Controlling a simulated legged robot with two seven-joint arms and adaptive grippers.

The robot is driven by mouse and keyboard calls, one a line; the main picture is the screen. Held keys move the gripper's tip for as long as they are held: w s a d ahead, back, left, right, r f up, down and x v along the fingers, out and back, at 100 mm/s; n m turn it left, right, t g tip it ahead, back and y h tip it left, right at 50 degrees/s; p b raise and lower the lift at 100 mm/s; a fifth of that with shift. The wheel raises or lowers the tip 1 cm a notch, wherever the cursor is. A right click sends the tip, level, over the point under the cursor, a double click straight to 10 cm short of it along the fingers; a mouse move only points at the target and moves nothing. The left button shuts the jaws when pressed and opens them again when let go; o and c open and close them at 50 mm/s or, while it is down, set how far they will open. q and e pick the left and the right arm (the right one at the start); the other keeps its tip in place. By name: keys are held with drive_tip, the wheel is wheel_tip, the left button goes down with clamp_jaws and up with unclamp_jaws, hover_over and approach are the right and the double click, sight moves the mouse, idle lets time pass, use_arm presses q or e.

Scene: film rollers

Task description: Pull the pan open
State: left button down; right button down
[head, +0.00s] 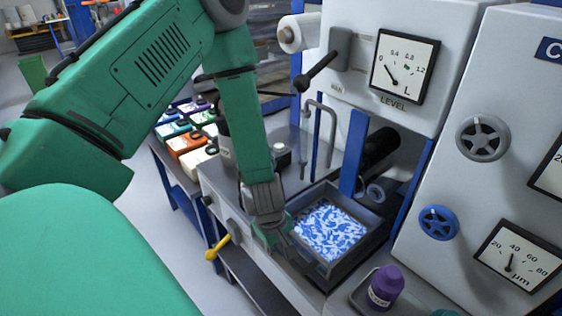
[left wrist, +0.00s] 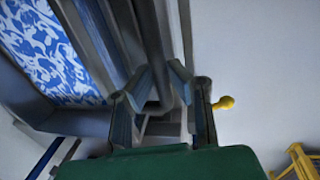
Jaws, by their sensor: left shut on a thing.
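The pan (head: 358,262) is a dark grey open tray with blue-and-white patterned contents (head: 328,229). It sits in the lower part of the machine, under the rollers. My left gripper (head: 274,236) reaches down to the pan's near left side. In the left wrist view, its two fingers (left wrist: 163,88) are closed around a grey bar, the pan's handle (left wrist: 155,45), beside the pan's wall (left wrist: 62,121). In the head view the gripper covers the handle. My right gripper is not in view.
A yellow-knobbed lever (head: 217,247) sticks out left of my gripper. A purple bottle (head: 385,287) stands in a small tray at the pan's near right. Machine panels with a level gauge (head: 404,66) and handwheels rise behind and to the right.

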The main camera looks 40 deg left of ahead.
use_arm(q)
drive_tip(key=c, duration=1.5)
unclamp_jaws()
drive_tip(key=shift+w+r, duration=0.15)
drive_tip(key=shift+c, duration=0.2)
wheel_tip(320, 180, up, 12)
drive_tip(key=s, duration=0.2)
drive_tip(key=shift+s, duration=0.2)
drive_tip(key=shift+a+f, duration=0.1)
drive_tip(key=shift+f, duration=0.2)
